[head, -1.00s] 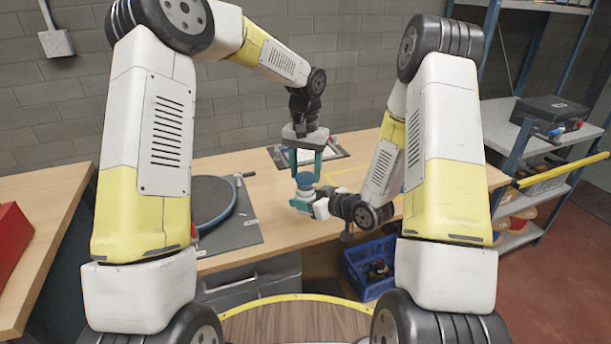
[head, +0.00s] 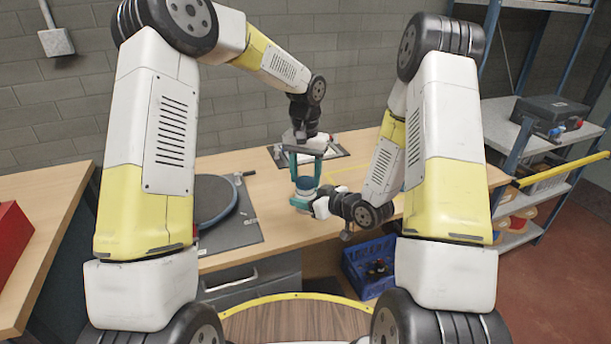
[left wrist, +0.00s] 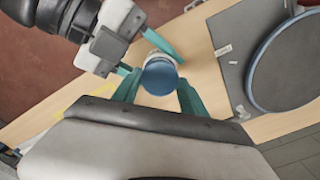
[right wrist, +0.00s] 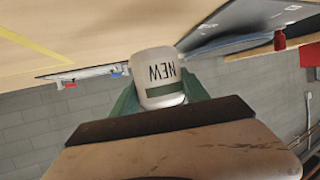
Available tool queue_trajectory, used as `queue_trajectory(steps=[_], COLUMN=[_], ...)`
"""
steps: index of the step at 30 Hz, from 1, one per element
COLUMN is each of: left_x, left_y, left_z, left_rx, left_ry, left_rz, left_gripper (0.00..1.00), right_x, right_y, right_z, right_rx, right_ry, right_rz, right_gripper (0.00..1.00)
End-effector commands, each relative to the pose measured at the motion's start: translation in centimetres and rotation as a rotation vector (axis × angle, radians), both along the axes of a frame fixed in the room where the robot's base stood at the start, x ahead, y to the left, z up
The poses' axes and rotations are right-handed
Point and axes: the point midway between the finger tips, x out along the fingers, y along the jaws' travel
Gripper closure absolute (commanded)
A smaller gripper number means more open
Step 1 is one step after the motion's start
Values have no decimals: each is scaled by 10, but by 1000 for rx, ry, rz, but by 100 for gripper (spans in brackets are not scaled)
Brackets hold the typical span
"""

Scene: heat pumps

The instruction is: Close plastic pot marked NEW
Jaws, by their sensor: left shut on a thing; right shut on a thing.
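The white plastic pot marked NEW (right wrist: 158,77) stands upright at the workbench, its lettering upside down in the right wrist view. A blue lid (left wrist: 160,77) sits on its top; whether it is fully seated cannot be told. My left gripper (head: 306,178) points down from above, its teal fingers shut on opposite sides of the blue lid. My right gripper (head: 303,202) comes in from the right, its teal fingers shut around the pot's body. The lid's rim is partly hidden by the left fingers, and the pot's top is hidden in the right wrist view.
The wooden workbench (head: 270,228) has a grey mat with a round blue-rimmed disc (head: 214,197) left of the pot. A framed board (head: 338,152) lies behind. A blue crate (head: 368,262) stands below, and a shelf rack (head: 505,120) is at right.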

Motion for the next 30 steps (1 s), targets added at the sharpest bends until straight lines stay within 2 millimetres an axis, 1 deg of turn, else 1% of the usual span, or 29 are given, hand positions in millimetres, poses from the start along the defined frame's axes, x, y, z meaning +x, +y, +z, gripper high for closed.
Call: queue_trajectory(steps=[18, 21, 23, 26, 30], left_x=[0, 0, 0, 0, 0], left_y=[0, 0, 0, 1, 1], left_z=[-12, -11, -11, -12, -12], left_rx=[0, 0, -1, 0, -1], left_ry=[0, 0, 0, 1, 1], left_rz=[-1, -24, -80, -253, -583], left_gripper=[87, 87, 87, 87, 87], right_x=[0, 0, 0, 0, 0], right_y=[0, 0, 0, 0, 0], right_z=[0, 0, 0, 0, 0], right_rx=[1, 1, 1, 1, 1], right_ry=[-1, -1, -1, -1, -1], right_rz=[0, 0, 0, 0, 0], right_gripper=[100, 100, 100, 100, 100])
